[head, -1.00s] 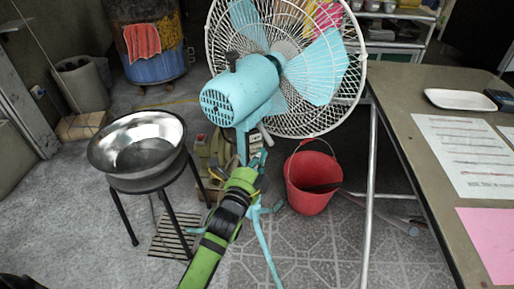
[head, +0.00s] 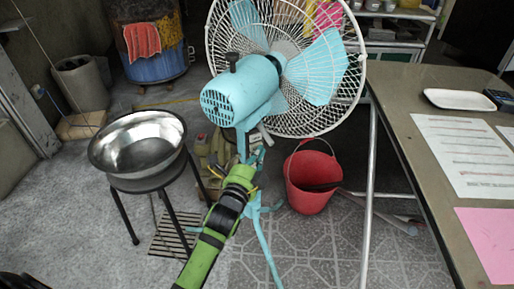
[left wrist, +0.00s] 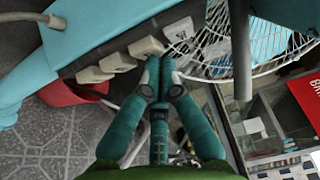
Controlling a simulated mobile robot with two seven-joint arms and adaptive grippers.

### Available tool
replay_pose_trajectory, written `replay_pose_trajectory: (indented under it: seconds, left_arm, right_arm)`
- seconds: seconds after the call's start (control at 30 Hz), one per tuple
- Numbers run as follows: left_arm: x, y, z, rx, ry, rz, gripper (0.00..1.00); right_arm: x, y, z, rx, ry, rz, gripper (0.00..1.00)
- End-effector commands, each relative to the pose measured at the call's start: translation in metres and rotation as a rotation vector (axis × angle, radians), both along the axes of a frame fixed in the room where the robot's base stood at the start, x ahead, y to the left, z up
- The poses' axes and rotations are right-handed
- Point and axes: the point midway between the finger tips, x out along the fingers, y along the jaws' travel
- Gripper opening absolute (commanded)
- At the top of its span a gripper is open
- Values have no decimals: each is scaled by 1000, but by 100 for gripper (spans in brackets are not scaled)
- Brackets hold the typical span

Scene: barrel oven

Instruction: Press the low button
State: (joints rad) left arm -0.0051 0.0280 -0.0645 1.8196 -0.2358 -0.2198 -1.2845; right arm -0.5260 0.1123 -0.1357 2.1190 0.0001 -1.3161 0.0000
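The light-blue fan (head: 240,95) stands in the middle of the head view, its white cage facing away. In the left wrist view its control strip (left wrist: 75,60) carries a row of cream buttons: one at the left end (left wrist: 92,75), one beside it (left wrist: 118,62), one nearer the middle (left wrist: 146,46) and one to the right (left wrist: 178,30). Their labels are not readable. My left gripper (left wrist: 158,62) has its fingers together and empty. Its tips are at the strip, beside the middle button; I cannot tell whether they touch. It also shows below the motor in the head view (head: 254,160).
A red bucket (head: 312,185) stands right of the fan's stand. A steel basin (head: 140,145) rests on a black-legged stool at left. A table (head: 400,95) with papers and a white tray (head: 459,99) fills the right side. Patterned floor lies open in front.

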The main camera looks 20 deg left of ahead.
Motion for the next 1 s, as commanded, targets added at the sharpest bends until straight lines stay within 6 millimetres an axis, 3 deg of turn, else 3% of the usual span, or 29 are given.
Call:
replay_pose_trajectory:
  seconds: [0.5,1.0]
  left_arm:
    - [2,2,1,1,-1,1,0]
    - [-10,-10,0,1,0,0,0]
  right_arm:
    - [0,0,1,0,-1,0,0]
    - [0,0,8,0,0,0,0]
